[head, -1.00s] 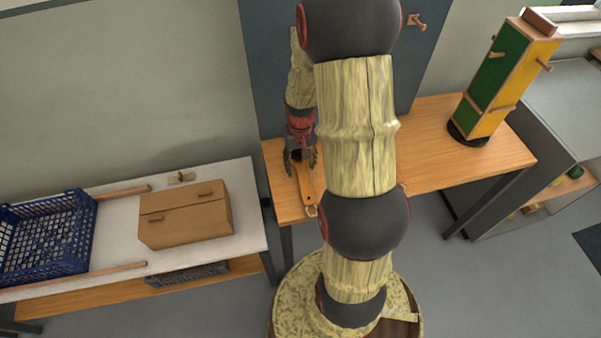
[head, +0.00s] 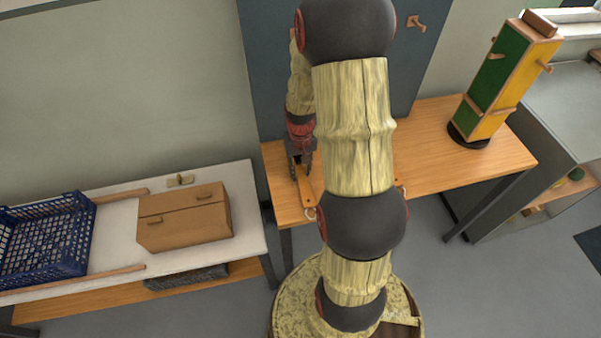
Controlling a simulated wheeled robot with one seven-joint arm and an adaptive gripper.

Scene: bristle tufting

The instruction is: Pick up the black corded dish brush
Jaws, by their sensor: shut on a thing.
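The dish brush (head: 305,190) lies at the left end of the wooden table, partly hidden under my gripper. Its orange-brown wooden handle points toward the table's front edge, with a pale cord loop (head: 310,213) at its end. My gripper (head: 301,173) points down over the brush's far part, and its fingers are shut on it. The brush head is hidden by the fingers. I cannot tell whether the brush is clear of the tabletop.
My arm hides the table's middle. A green and yellow peg tower (head: 494,82) stands on the wooden table (head: 437,160) at right. A white table (head: 250,215) at left holds a brown box (head: 185,222) and a blue crate (head: 45,240). A dark board rises behind.

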